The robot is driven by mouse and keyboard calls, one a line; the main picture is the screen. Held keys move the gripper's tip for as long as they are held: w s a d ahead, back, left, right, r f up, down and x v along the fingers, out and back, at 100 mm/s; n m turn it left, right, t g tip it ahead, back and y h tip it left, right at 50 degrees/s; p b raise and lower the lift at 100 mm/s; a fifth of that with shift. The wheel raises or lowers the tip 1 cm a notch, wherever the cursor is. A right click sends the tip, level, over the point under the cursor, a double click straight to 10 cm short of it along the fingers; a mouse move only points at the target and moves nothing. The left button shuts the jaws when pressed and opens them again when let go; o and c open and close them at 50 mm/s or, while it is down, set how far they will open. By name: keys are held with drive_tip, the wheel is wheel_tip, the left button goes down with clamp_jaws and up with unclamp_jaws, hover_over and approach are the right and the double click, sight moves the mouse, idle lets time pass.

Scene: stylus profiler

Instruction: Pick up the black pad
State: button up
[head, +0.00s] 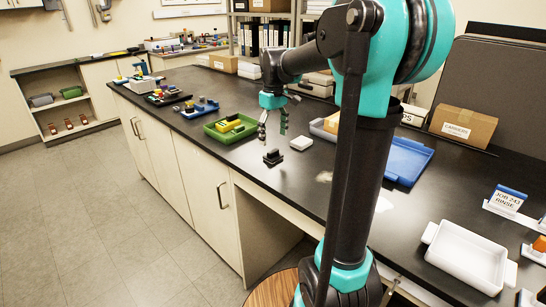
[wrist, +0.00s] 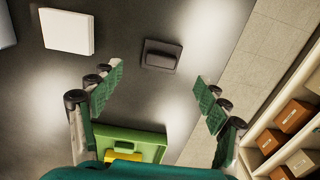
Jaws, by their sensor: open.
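The black pad (head: 272,158) is a small dark block with a raised top. It sits on the black bench top near the front edge. In the wrist view the pad (wrist: 162,55) lies a little beyond the gap between the fingertips, clear of both. My gripper (head: 274,128) is open and empty, pointing down above the bench close to the pad. In the wrist view the green fingers of my gripper (wrist: 158,74) are spread wide to either side. Nothing hides the pad.
A white square block (head: 301,143) lies to the right of the pad. A green tray (head: 211,131) with yellow and dark pieces stands to its left. A blue tray (head: 418,152) and a white tray (head: 467,255) stand farther right. The bench around the pad is bare.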

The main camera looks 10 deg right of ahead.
sight(273, 151)
drive_tip(key=shift+f, duration=3.45)
drive_tip(key=c, duration=1.3)
drive_tip(key=shift+c, duration=0.2)
drive_tip(key=shift+r, duration=0.2)
wheel_tip(273, 151, up, 20)
drive_tip(key=shift+f, duration=0.15)
